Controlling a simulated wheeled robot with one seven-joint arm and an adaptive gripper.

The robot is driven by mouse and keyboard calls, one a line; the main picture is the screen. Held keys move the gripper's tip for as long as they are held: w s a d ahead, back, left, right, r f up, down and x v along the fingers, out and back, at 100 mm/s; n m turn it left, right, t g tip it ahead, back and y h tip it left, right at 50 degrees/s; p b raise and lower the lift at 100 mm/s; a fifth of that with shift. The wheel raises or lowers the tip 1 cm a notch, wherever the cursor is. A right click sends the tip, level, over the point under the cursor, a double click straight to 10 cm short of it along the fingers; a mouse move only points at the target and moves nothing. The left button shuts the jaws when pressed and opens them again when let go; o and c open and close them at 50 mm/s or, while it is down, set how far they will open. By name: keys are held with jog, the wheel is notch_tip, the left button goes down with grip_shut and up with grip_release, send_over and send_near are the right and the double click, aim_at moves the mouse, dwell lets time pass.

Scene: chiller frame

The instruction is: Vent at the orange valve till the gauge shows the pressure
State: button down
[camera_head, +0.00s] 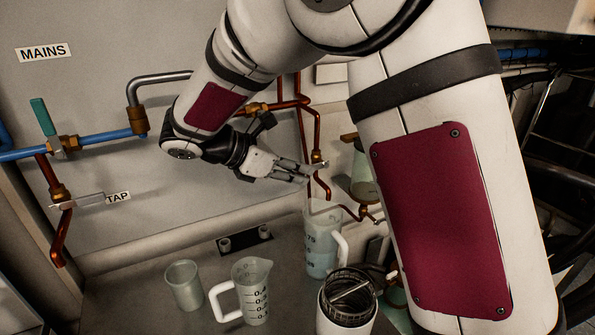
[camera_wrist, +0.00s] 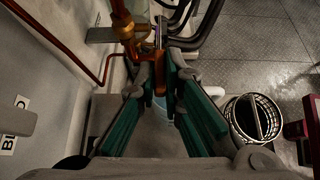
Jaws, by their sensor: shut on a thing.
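The orange valve (camera_wrist: 128,30) sits on a copper pipe against the wall in the wrist view. My gripper (camera_wrist: 160,82) is shut on its orange handle (camera_wrist: 159,60), which stands between the fingertips. In the head view my gripper (camera_head: 306,174) reaches right from my arm to the copper pipework, and its fingertips hide most of the handle. I cannot make out a gauge face or a pressure reading in either view.
A clear jug (camera_head: 322,250) with bluish liquid stands below my gripper. A measuring jug (camera_head: 252,290), a cup (camera_head: 184,285) and a wire-topped container (camera_head: 347,300) stand nearby. A teal-handled valve (camera_head: 43,117) is on the blue pipe at left. Copper pipes (camera_head: 303,115) run close by.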

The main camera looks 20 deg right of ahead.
jog(key=shift+f, duration=0.25)
jog(key=c, duration=1.7)
grip_release()
jog(key=v, duration=1.2)
